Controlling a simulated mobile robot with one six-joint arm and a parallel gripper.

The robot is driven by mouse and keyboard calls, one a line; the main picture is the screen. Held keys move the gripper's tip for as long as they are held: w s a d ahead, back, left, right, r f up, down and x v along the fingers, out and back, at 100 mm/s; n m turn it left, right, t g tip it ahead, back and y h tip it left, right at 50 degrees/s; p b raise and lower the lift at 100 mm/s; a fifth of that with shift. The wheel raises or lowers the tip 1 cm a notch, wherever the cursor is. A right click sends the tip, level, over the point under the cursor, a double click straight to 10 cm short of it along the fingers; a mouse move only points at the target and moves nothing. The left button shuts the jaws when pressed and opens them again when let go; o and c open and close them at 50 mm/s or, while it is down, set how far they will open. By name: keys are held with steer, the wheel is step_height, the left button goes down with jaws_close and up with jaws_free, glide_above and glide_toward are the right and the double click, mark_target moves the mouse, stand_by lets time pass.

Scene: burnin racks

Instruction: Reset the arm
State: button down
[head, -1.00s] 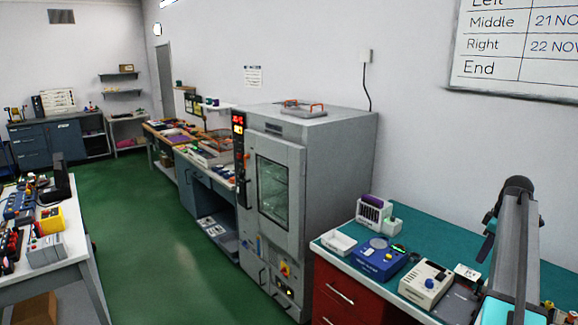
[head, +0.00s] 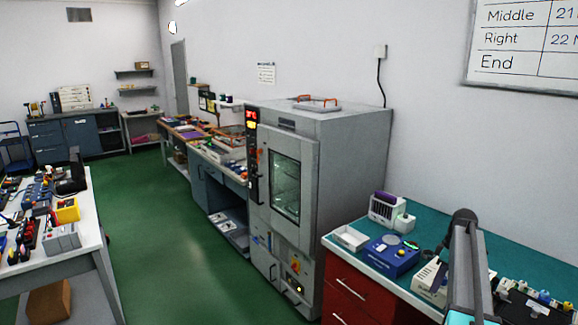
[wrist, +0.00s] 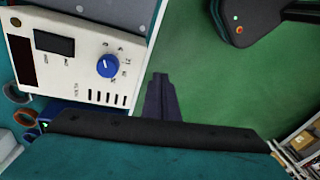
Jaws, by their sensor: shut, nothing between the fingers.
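My gripper (wrist: 160,98) shows in the wrist view as dark fingers pressed together, shut with nothing between them. It points away over the green floor, just right of a beige instrument with a blue knob (wrist: 107,66). In the head view my arm (head: 463,270) rises at the lower right in front of the teal-topped bench (head: 330,238). The fingers cannot be made out there. My arm partly covers the beige instrument (head: 430,282) in the head view.
A blue device (head: 390,256) and a white tray (head: 351,238) sit on the bench. A tall grey oven (head: 350,150) stands left of the bench. A white worktable (head: 88,235) with equipment is at far left. The green floor (head: 180,250) between is clear.

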steer(key=s+a+f+n+g+b, duration=0.1)
steer(key=s+a+f, duration=0.3)
steer(key=a+f, duration=0.55)
steer(key=s+a+f+g+b, duration=0.2)
steer(key=s+a+f, duration=0.2)
steer(key=a+f, duration=0.6)
steer(key=s+a+f+n+g+b, duration=0.1)
steer(key=s+a+f, duration=0.3)
steer(key=a+f, duration=0.6)
steer(key=s+a+f+m+b, duration=0.1)
steer(key=s+a+f+m, duration=0.2)
steer(key=s+f, duration=0.3)
steer(key=s+a+f+m+g+h+b, duration=0.1)
steer(key=s+a+f+m, duration=0.3)
steer(key=s, duration=1)
steer(key=s+a+f+m+h+b, duration=0.1)
steer(key=s+a+f+m+b, duration=0.1)
steer(key=s+f, duration=0.5)
steer(key=shift+s+a+f+m, duration=0.4)
steer(key=shift+s+a+m, duration=0.4)
steer(key=shift+s, duration=0.65)
steer(key=shift+a, duration=0.1)
